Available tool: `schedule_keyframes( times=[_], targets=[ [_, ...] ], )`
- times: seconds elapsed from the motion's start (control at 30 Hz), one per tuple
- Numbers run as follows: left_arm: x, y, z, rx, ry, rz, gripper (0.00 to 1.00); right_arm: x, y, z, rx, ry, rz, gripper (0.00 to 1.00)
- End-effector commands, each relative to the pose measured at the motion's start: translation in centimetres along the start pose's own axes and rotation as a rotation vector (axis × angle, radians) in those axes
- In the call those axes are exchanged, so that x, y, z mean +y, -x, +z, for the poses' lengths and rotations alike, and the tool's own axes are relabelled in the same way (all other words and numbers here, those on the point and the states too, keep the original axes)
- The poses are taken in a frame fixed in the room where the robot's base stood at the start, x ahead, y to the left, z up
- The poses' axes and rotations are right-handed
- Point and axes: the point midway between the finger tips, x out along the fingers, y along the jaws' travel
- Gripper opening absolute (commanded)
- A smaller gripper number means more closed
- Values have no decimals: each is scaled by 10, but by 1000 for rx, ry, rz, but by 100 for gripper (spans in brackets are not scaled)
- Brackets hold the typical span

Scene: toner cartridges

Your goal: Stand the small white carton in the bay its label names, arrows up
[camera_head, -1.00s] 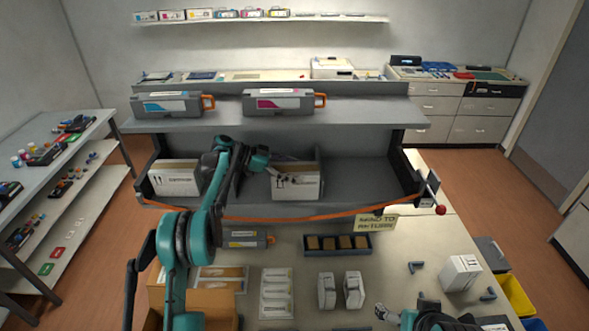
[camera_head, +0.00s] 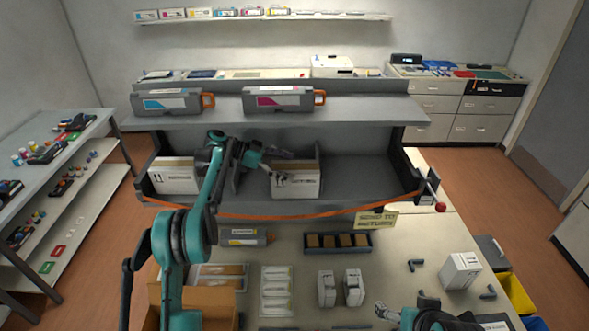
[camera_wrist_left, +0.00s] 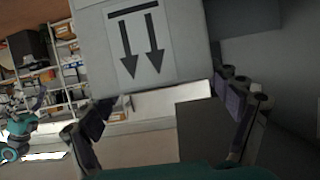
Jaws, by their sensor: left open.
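A white carton (camera_head: 305,187) stands upright in the middle of the grey lower shelf, with two up arrows and a small dark label too small to read. My left gripper (camera_head: 285,164) is at its upper front, with its fingers spread. In the left wrist view the carton (camera_wrist_left: 158,50) is close, its two arrows pointing down in that tilted picture, and the open fingers (camera_wrist_left: 168,105) lie below and beside it. Another white carton (camera_head: 173,180) stands at the shelf's left. A smaller white carton (camera_head: 458,272) sits on the table at right. My right gripper (camera_head: 383,313) is partly cut off.
Toner cartridges (camera_head: 165,101) lie on the upper shelf (camera_head: 225,121). An orange strap (camera_head: 300,217) crosses the lower shelf's front. The shelf is clear right of the middle carton. The table holds a dark tray (camera_head: 338,251), white packs and an open cardboard box (camera_head: 205,300).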

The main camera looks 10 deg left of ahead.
Motion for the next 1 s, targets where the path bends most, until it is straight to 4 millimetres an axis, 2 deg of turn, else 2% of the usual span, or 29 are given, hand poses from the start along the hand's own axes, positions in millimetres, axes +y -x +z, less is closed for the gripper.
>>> schedule_keyframes(
  times=[0.1,0.3,0.5,0.7,1.0],
  targets=[
    [-1,31,3,0,2,-4,89,0,-6,4,0,0,0,89],
    [-1,79,24,0,2,-4,89,0,-12,8,0,0,0,89],
    [0,118,39,0,2,-3,89,0,-14,10,0,0,0,89],
    [0,137,46,0,1,-2,89,0,-15,11,0,0,0,89],
    [0,140,47,0,1,-1,89,0,-15,11,0,0,0,89]
  ],
)
